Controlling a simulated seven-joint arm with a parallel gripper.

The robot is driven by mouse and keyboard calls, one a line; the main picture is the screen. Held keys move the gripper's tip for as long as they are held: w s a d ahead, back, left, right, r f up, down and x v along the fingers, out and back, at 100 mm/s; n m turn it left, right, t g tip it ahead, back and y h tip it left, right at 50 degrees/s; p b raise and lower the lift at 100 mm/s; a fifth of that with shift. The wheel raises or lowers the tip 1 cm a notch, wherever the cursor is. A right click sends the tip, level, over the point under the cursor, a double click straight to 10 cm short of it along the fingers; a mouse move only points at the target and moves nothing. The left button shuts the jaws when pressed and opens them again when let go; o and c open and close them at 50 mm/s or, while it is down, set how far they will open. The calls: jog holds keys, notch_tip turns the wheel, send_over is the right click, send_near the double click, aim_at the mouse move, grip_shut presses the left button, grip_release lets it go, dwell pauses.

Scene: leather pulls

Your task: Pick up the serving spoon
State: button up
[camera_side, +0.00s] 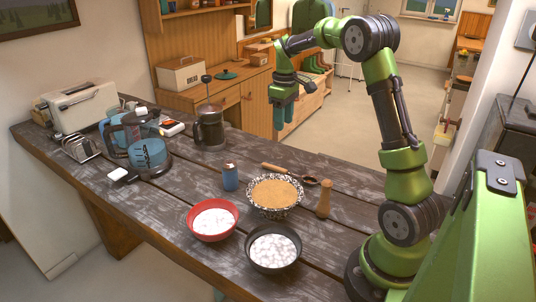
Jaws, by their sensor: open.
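The serving spoon (290,173) lies on the dark plank table, behind the speckled bowl. Its light wooden handle points left and its dark bowl end points right. My gripper (279,124) is open and empty. It hangs pointing down, well above the table toward its far edge, and appears above the spoon's handle end in the picture. The spoon is almost fully in view, with its near side close to the bowl's rim.
A speckled bowl (274,192) with brown contents, a red bowl (213,220) and a dark bowl (273,247) with white contents stand in front. A wooden mill (324,199), a blue can (230,177), a dark pitcher (209,130) and a coffee maker (150,152) stand around.

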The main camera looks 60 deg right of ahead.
aim_at(281, 168)
notch_tip(281, 168, down, 17)
jog(key=shift+a+r, duration=0.1)
jog(key=shift+a, duration=0.05)
dwell(0.5)
jog(key=shift+c, duration=0.2)
grip_shut()
